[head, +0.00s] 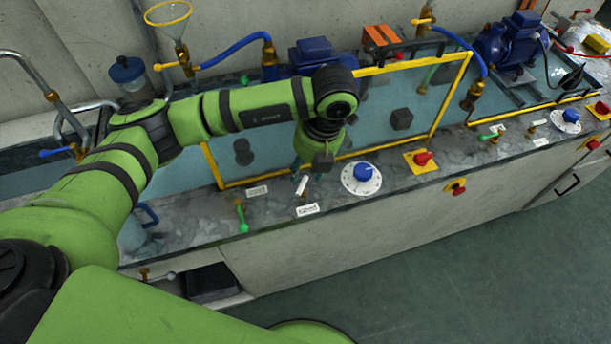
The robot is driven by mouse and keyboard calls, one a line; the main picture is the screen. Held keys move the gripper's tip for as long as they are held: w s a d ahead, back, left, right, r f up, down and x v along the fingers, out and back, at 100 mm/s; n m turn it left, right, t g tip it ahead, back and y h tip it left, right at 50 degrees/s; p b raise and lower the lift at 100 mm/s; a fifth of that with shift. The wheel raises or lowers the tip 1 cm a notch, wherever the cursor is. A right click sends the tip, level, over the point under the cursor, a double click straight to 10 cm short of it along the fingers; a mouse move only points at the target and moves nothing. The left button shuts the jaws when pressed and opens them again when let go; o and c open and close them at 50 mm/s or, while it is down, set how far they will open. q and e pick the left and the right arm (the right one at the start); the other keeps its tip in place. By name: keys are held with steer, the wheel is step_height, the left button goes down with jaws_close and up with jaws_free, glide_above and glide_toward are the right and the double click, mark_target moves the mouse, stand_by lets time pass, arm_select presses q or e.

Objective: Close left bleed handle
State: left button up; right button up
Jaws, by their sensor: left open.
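My left gripper (309,170) hangs below my wrist over the front ledge of the left pump station, partly hidden by its own wrist. It is open, with its fingers pointing down. Close by its tips stands a small valve with a white handle (302,185), upright and tilted a little. I cannot tell whether the fingers touch it. To the left is a valve with a green handle (241,218), its end toward the front edge. Small white labels lie near both, too small to read, so I cannot tell which is the bleed handle. My right gripper is not in view.
A blue dial (363,173), a red knob on a yellow plate (421,160) and a red-yellow switch (456,187) lie to the right. A yellow-framed clear panel (440,101) stands behind the ledge. The floor (480,270) in front is clear.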

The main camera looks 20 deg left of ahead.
mark_target(303, 183)
arm_select(q)
steer(key=shift+a+f+p, duration=0.25)
steer(key=shift+f, duration=0.95)
steer(key=shift+a+f+p, duration=0.2)
steer(key=shift+f, duration=0.95)
steer(key=shift+c, duration=0.4)
jaws_close()
